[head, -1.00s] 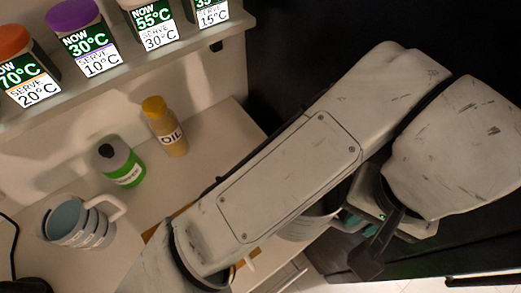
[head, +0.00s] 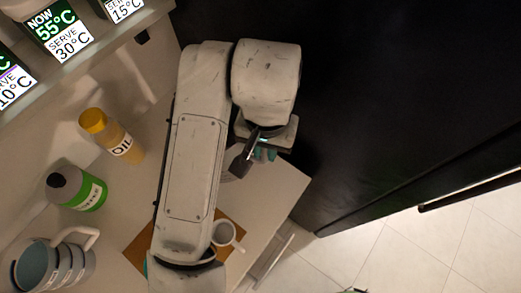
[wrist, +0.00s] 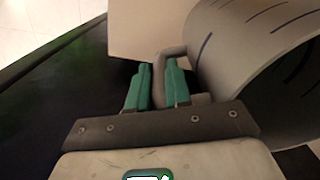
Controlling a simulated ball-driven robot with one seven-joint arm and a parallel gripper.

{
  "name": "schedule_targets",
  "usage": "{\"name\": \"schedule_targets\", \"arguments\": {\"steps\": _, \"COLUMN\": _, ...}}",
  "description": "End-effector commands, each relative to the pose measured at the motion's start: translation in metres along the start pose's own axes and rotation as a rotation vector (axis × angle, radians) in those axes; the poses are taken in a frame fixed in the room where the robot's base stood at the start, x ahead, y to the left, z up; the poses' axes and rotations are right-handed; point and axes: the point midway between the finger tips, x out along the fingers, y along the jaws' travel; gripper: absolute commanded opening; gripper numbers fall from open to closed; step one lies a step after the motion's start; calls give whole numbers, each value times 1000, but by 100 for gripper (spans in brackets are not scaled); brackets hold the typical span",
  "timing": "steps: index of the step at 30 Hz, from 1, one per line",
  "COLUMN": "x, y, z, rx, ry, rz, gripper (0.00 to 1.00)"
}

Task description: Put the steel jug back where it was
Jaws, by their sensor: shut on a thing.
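The steel jug (wrist: 235,45) is grey with dark measuring marks and fills the right of the wrist view, tilted in that picture. My gripper (wrist: 158,82) has its teal fingers shut on the jug's handle (wrist: 170,58). In the head view my gripper (head: 262,150) is at the far right end of the pale counter (head: 275,185). There my arm hides most of the jug. I cannot tell from these views whether the jug touches the counter.
An oil bottle (head: 112,135), a green-labelled jar (head: 77,188) and a large banded mug (head: 50,268) stand on the left. A shelf (head: 75,70) holds dispensers above. A dark wall (head: 400,100) lies right.

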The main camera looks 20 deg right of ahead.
Motion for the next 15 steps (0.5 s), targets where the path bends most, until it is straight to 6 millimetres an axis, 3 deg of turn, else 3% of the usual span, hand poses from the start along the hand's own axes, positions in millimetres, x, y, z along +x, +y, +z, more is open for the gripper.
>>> {"name": "schedule_targets", "arguments": {"steps": 8, "x": 12, "y": -11, "z": -5, "rx": -1, "ry": 0, "rz": -3, "gripper": 0}}
{"name": "schedule_targets", "arguments": {"steps": 15, "x": 41, "y": -12, "z": -6, "rx": -1, "ry": 0, "rz": -3, "gripper": 0}}
